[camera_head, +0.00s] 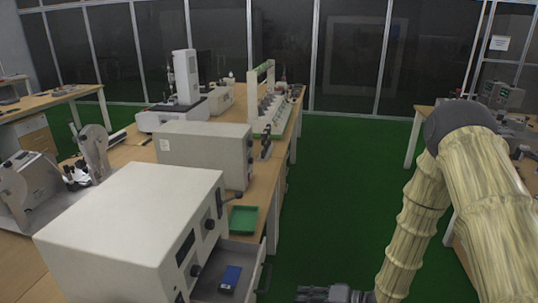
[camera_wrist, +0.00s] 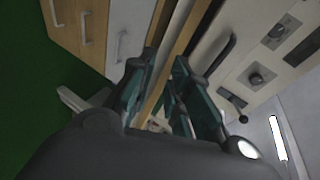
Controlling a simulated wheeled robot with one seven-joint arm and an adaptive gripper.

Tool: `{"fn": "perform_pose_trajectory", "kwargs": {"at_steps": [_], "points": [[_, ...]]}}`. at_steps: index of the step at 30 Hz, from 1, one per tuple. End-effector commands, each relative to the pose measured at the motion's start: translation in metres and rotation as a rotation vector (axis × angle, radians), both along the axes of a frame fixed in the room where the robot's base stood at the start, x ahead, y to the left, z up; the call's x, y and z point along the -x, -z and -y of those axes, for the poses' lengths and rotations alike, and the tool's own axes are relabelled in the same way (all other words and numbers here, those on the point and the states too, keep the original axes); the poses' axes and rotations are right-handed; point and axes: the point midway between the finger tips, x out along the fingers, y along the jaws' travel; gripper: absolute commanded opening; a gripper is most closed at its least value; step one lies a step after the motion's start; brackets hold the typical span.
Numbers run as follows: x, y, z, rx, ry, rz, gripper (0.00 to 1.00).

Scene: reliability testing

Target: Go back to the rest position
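My arm comes in from the right in the head view and bends down to my gripper (camera_head: 335,294), which is low at the bottom edge and partly cut off. It is over the green floor, right of the bench and the open drawer, apart from both. In the wrist view my gripper (camera_wrist: 160,82) has its two greenish fingers spread, with the wooden bench edge seen behind the gap. Nothing shows between them.
A green tray (camera_head: 243,219) lies on the wooden bench (camera_head: 262,190), near a second beige instrument (camera_head: 205,150). The drawer handle (camera_head: 264,279) sticks out over the aisle. The green floor (camera_head: 325,185) ahead is clear. Another bench (camera_head: 412,135) stands at the right, behind my arm.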

Motion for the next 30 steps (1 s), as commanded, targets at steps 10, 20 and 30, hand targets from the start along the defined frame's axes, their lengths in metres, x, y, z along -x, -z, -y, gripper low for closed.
{"fn": "perform_pose_trajectory", "kwargs": {"at_steps": [10, 20, 30], "points": [[0.070, 0.091, 0.022, 0.378, 0.102, -0.020, 0.19], [0.181, 0.153, 0.063, 0.768, 0.031, -0.142, 0.19], [0.303, 0.170, 0.104, 1.068, -0.158, -0.324, 0.19]]}}
